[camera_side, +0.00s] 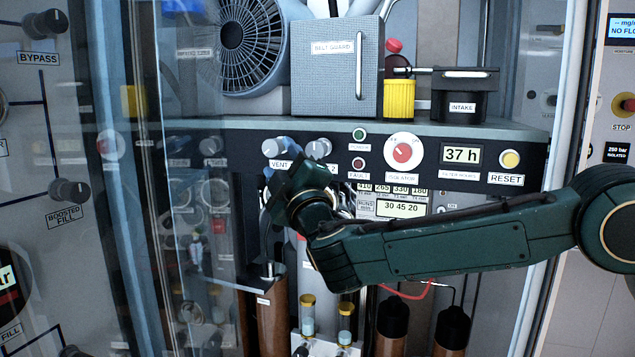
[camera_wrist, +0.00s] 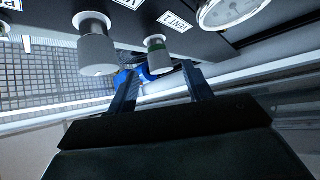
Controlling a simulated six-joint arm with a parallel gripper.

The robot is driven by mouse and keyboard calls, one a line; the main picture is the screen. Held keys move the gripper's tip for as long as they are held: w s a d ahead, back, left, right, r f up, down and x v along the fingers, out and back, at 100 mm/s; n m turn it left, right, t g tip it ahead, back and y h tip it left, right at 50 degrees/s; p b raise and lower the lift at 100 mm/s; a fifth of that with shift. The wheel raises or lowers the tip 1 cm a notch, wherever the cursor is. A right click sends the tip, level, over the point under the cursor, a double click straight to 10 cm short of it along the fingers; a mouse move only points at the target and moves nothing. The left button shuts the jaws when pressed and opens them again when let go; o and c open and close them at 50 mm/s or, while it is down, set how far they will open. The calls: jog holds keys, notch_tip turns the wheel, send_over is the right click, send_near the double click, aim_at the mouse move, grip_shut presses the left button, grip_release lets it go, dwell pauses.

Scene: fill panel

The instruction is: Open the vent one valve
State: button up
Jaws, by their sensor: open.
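The vent one valve is a grey knob with a green band (camera_wrist: 157,55) beside the VENT 1 label (camera_wrist: 172,20) in the wrist view. In the side view it is the pale knob (camera_side: 273,147) at the left of the dark control strip, its label partly hidden by my arm. My gripper (camera_wrist: 157,70) is open, its two fingers pointing at this knob. The knob appears just past or between the fingertips; I cannot tell whether they touch it. In the side view my gripper (camera_side: 281,172) is just below the knob, its fingers hard to make out.
A second grey knob (camera_wrist: 96,45) sits close beside the vent one valve; it also shows in the side view (camera_side: 318,148). A round gauge (camera_wrist: 230,9) is on the other side. The red isolator switch (camera_side: 403,153) is further right. A clear door (camera_side: 180,250) stands at left.

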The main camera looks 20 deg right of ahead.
aim_at(277, 147)
jog(key=shift+x, duration=2.4)
jog(key=shift+c, duration=0.3)
jog(key=c, duration=0.9)
jog(key=shift+r+n+g, duration=0.1)
jog(key=shift+n+g, duration=0.2)
jog(key=shift+n, duration=0.2)
jog(key=shift+n+g+y, duration=0.3)
jog(key=shift+n+y, duration=0.1)
jog(key=shift+n, duration=0.1)
jog(key=shift+r+n+g, duration=0.1)
jog(key=shift+n+g, duration=1.5)
